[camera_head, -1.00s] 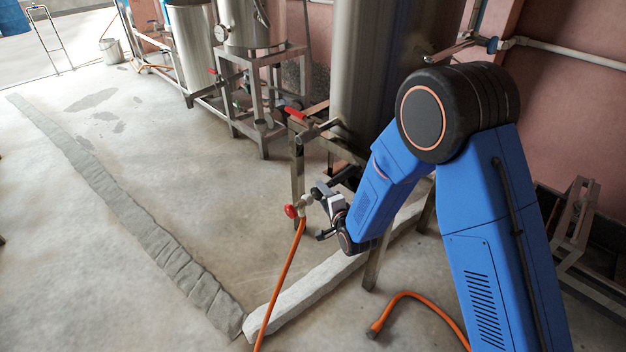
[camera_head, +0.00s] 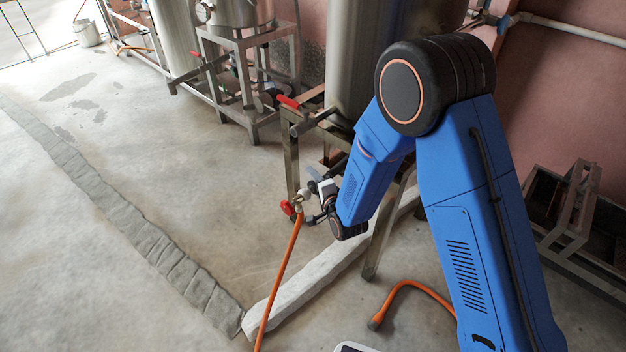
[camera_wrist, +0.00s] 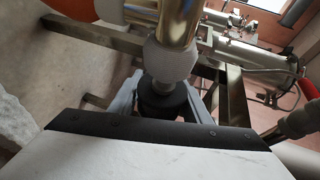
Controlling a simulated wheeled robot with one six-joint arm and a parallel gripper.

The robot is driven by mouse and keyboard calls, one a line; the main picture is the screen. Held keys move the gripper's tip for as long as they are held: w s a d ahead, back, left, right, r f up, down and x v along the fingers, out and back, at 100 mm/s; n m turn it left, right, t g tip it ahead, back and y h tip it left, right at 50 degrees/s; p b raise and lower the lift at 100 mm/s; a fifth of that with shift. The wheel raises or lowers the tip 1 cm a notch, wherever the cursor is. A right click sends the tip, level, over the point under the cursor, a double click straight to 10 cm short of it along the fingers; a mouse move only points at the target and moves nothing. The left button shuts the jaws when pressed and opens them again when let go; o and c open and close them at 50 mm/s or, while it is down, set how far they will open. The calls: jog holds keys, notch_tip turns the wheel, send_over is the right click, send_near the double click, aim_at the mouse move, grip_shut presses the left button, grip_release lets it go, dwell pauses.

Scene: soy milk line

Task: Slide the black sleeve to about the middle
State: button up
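A black sleeve (camera_wrist: 162,98) shows in the wrist view as a short dark cylinder below a pale round collar and a shiny brass-coloured fitting (camera_wrist: 172,22). My gripper (camera_wrist: 160,88) has a grey finger on each side of the sleeve. Whether the fingers touch it is not clear. In the head view my gripper (camera_head: 316,203) is at the valve fitting (camera_head: 300,200) with a red handle (camera_head: 287,208), at the top of an orange hose (camera_head: 278,282). The sleeve is too small to make out there.
A steel tank (camera_head: 365,60) on a metal stand (camera_head: 290,155) is close behind my gripper. A stand leg (camera_head: 378,245) is right of it. A pale kerb (camera_head: 290,298) runs along the floor below. A second orange hose (camera_head: 405,290) lies at front. The floor at left is clear.

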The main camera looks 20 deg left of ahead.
grip_shut()
jog(key=c, duration=0.9)
grip_release()
jog(key=shift+w+d, duration=0.35)
jog(key=shift+w, duration=0.4)
jog(key=o, duration=1.3)
jog(key=shift+c, duration=0.2)
